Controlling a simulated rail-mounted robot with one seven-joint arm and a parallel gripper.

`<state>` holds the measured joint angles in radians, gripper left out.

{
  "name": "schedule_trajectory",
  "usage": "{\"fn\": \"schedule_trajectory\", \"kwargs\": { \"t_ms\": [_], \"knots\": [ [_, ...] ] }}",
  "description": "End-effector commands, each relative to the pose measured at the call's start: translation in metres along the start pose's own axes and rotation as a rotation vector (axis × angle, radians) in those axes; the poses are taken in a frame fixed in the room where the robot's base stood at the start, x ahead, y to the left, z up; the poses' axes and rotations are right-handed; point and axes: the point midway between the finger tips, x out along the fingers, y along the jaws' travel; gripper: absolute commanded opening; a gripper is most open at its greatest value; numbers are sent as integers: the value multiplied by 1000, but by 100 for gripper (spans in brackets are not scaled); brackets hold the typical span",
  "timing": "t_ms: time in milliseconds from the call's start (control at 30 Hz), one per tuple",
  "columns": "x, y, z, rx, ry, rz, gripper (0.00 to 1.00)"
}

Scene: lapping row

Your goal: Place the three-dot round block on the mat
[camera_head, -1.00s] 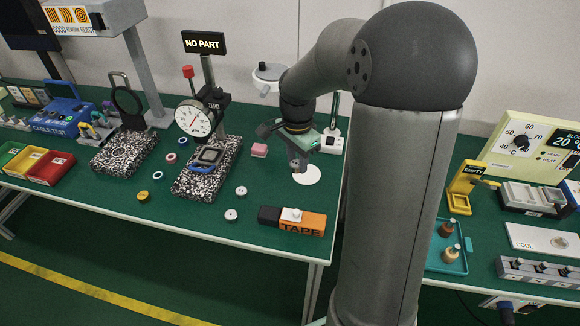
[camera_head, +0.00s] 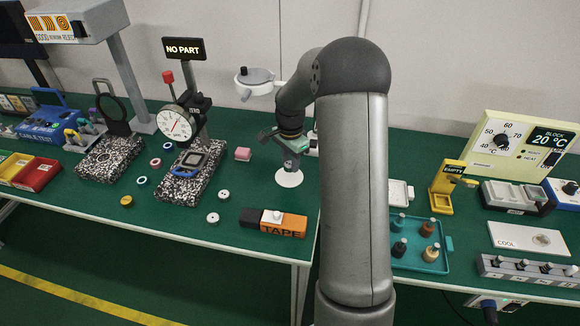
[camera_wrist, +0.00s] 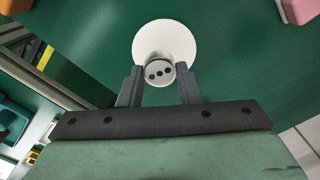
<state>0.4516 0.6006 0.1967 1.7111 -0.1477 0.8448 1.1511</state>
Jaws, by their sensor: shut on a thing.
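The three-dot round block (camera_wrist: 158,72) is pale with a grey top face and three dark dots in a row. My gripper (camera_wrist: 159,80) is shut on it, with one finger on each side. In the wrist view the block overlaps the near edge of a plain white round mat (camera_wrist: 170,35). In the head view the mat (camera_head: 289,180) lies on the green table, with my gripper (camera_head: 291,164) over its far part. The held block is hard to make out there. I cannot tell whether it touches the mat.
Left of the mat are a pink block (camera_head: 243,154), small white round blocks (camera_head: 223,195) and a speckled plate (camera_head: 207,186) under a dial gauge (camera_head: 177,124). An orange-and-black tape box (camera_head: 290,224) lies in front. A teal tray (camera_head: 418,262) stands right of my arm.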

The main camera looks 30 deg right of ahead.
Motion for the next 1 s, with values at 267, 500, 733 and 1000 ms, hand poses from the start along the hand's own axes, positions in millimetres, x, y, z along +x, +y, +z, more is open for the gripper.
{"fn": "schedule_trajectory", "kwargs": {
  "t_ms": [267, 500, 733, 1000],
  "knots": [
    [25, -6, -4, 0, -3, 2, 5],
    [38, -6, -4, 0, 1, -1, 5],
    [43, -6, -4, 1, 1, -1, 5],
    [42, -6, -4, 0, 0, 0, 53]
  ]
}}
